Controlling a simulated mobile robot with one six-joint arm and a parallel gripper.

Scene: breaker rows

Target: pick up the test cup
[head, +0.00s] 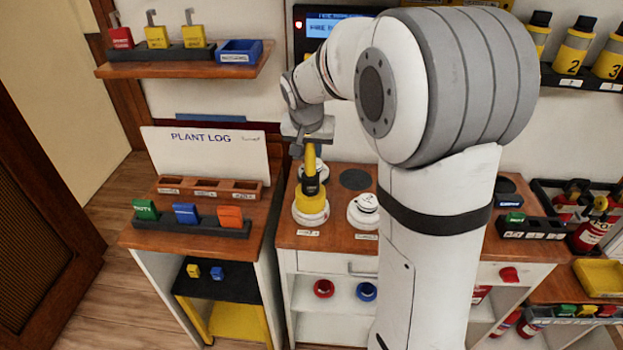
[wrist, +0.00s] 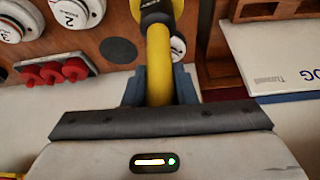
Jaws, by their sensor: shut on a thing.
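The test cup (head: 310,200) is yellow with a black collar and a yellow handle standing up from it. In the head view it is upright, directly over a white round detector (head: 310,217) at the left of the wooden counter. I cannot tell whether it touches the detector. My gripper (head: 310,143) is at the top of the handle, shut on it. In the wrist view the yellow handle of the test cup (wrist: 159,60) runs between the blue-grey fingers of my gripper (wrist: 160,88). The cup's far end is partly cut off there.
Another white detector (head: 364,211) stands right of the cup, and a dark round disc (head: 355,179) lies behind. A plant log board (head: 205,155) and a rack of coloured blocks (head: 190,225) are to the left. My arm hides the counter's middle.

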